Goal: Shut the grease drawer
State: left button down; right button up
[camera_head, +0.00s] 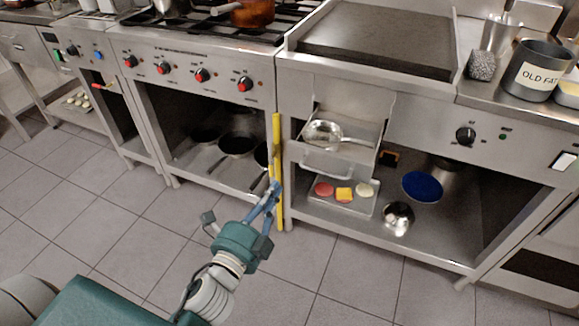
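The grease drawer (361,157) stands pulled out under the griddle (380,40), to the right of the yellow upright strip. It is a steel tray-like drawer with a bar handle (327,174) on its front. A round steel pan or strainer (323,133) with a long handle lies in it. My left gripper (274,189) is to the lower left of the drawer, apart from its handle, with its blue fingers overlapping the yellow strip in the picture. The fingers appear close together and empty, but their opening is unclear. My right gripper is not in view.
The yellow strip (277,140) runs down the cabinet edge. Below the drawer, a shelf holds a tray with coloured rounds (344,195), a steel bowl (397,219) and a blue disc (422,187). A pot marked OLD FAT (536,72) stands on the right counter. The tiled floor in front is clear.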

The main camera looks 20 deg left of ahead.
aim_at(294, 157)
pick_arm(q)
jog(key=w, duration=0.9)
jog(key=shift+d, duration=0.2)
jog(key=shift+w, duration=0.4)
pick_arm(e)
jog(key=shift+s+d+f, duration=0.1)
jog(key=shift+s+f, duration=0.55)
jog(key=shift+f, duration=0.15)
pick_arm(q)
jog(key=shift+w, duration=0.1)
jog(key=shift+w, duration=0.25)
jog(key=w, duration=0.6)
jog(key=shift+w+d+r, duration=0.1)
jog(key=shift+w+d, duration=0.05)
jog(key=shift+w, duration=0.1)
jog(key=w+b, duration=0.2)
jog(key=w, duration=1)
jog(key=shift+w+d, duration=0.2)
jog(key=shift+w, duration=0.25)
jog(key=shift+r, duration=0.2)
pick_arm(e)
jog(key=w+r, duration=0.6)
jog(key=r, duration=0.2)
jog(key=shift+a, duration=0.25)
